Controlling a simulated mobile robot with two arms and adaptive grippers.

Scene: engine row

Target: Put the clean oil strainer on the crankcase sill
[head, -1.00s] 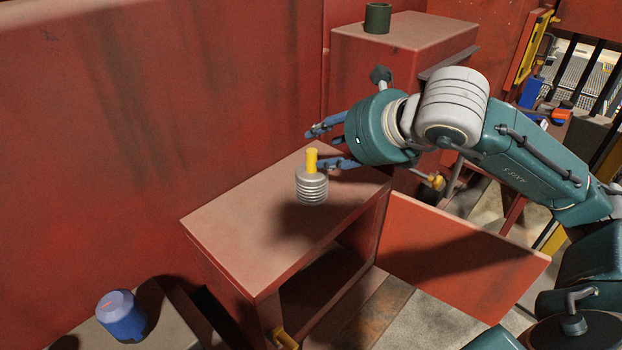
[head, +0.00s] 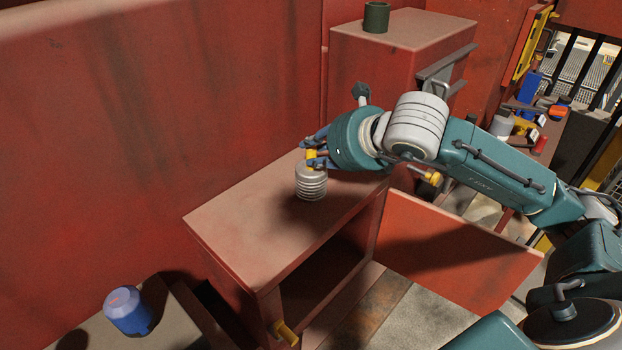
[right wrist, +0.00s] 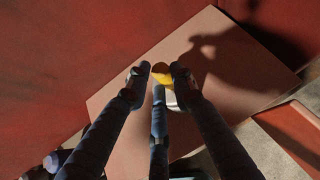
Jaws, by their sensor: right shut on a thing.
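The oil strainer (head: 311,185), a silver ribbed cylinder with a yellow handle on top, is upright at the brown top of the red crankcase box (head: 240,225), the sill. I cannot tell whether its base touches that surface. My right gripper (head: 312,157) is shut on the yellow handle, reaching in from the right. In the right wrist view, the fingers (right wrist: 160,75) close on both sides of the yellow handle, and a little of the silver strainer body (right wrist: 172,99) shows below. My left gripper is not in view.
A tall red wall stands behind the box. An open red door panel (head: 450,245) hangs at its right. A dark green cup (head: 376,17) stands on a farther red box (head: 425,30). A blue container (head: 128,311) is at lower left. The near part of the box top is bare.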

